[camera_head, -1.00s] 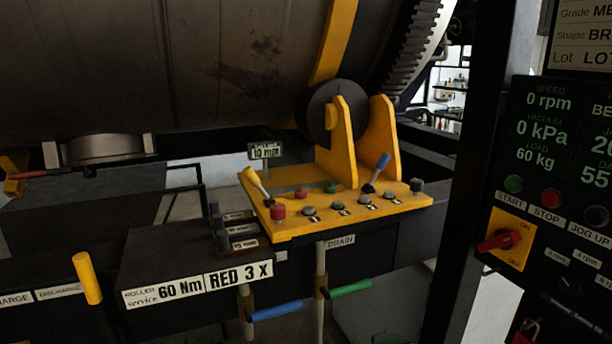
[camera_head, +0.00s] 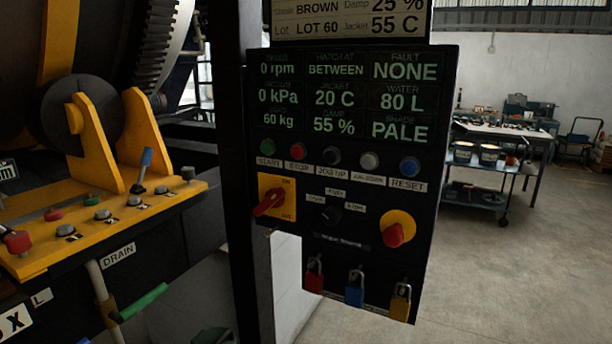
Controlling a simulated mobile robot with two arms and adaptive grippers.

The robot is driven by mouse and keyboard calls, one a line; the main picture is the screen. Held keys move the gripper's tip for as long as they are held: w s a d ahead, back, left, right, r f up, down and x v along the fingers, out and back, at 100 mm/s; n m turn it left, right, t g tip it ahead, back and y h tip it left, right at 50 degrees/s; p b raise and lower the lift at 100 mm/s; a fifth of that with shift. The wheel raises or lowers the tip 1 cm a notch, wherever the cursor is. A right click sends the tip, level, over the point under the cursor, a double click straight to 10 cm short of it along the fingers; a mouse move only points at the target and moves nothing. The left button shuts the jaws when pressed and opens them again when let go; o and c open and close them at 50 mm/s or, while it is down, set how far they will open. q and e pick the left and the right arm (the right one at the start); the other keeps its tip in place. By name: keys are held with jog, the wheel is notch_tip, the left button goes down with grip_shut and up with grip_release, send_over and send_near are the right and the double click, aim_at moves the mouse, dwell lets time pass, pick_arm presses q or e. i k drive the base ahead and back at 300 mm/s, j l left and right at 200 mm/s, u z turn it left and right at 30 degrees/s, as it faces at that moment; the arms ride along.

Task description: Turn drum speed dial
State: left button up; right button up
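The drum speed dial (camera_head: 331,214) is a small black knob on the lower middle of the black control panel (camera_head: 437,180). Small white rpm labels sit around it; its pointer position is too small to tell. It lies between a red rotary switch on a yellow plate (camera_head: 270,202) at left and a red knob on a yellow disc (camera_head: 397,229) at right. The panel display reads 0 rpm. Part of the dark steel drum (camera_head: 20,40) shows at the upper left. Neither of my grippers is in view.
A row of push buttons (camera_head: 332,156) runs above the dial, and several padlocks (camera_head: 355,290) hang below. A yellow console (camera_head: 110,220) with levers stands at left, beside a dark post (camera_head: 232,120). Open floor (camera_head: 500,270) and a workbench (camera_head: 500,132) lie at right.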

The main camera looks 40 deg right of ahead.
aim_at(333, 214)
jog(key=z, duration=1.3)
